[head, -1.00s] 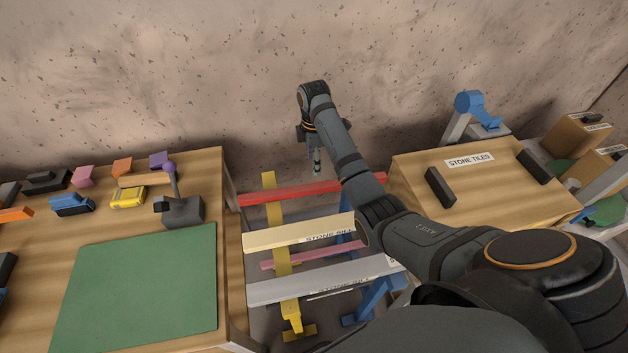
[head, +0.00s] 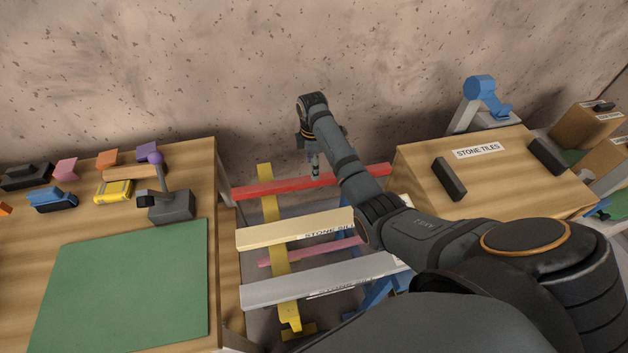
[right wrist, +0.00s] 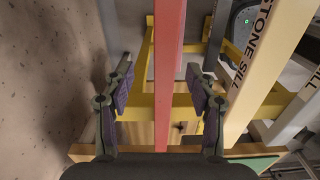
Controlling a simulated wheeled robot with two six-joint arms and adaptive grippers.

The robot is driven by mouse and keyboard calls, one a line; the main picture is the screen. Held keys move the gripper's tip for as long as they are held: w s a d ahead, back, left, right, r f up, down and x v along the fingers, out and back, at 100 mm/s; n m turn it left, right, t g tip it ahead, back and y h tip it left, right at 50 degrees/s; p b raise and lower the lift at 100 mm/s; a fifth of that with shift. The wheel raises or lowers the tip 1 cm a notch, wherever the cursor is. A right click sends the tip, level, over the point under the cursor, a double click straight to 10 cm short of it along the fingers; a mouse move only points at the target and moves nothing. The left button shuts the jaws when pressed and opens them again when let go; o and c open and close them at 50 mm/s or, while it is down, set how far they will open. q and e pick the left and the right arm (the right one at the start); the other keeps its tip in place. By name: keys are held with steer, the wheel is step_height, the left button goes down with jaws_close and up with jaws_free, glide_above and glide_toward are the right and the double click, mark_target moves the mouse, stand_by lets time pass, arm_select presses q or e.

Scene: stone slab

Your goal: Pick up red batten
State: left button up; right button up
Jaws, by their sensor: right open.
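The red batten (head: 280,187) lies across the yellow and blue supports near the wall in the head view. It also runs lengthwise through the right wrist view (right wrist: 169,60). My right gripper (head: 315,172) is over the batten, pointing down. In the right wrist view my right gripper (right wrist: 161,75) is open, with one finger on each side of the batten and gaps between the fingers and its sides. In the head view my right arm covers part of the batten. My left gripper is not in view.
A cream batten marked STONE SILL (head: 290,230), a pink batten (head: 300,253) and a grey batten (head: 310,280) lie parallel nearby. A workbench (head: 226,240) with tools stands left. A STONE TILES table (head: 505,185) stands right. The wall is close behind.

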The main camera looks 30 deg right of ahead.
steer(key=f, duration=0.2)
steer(key=s+f+p, duration=0.1)
steer(key=f, duration=0.1)
steer(key=shift+f, duration=0.1)
steer(key=shift+w+f, duration=0.1)
steer(key=shift+f, duration=0.45)
jaws_close()
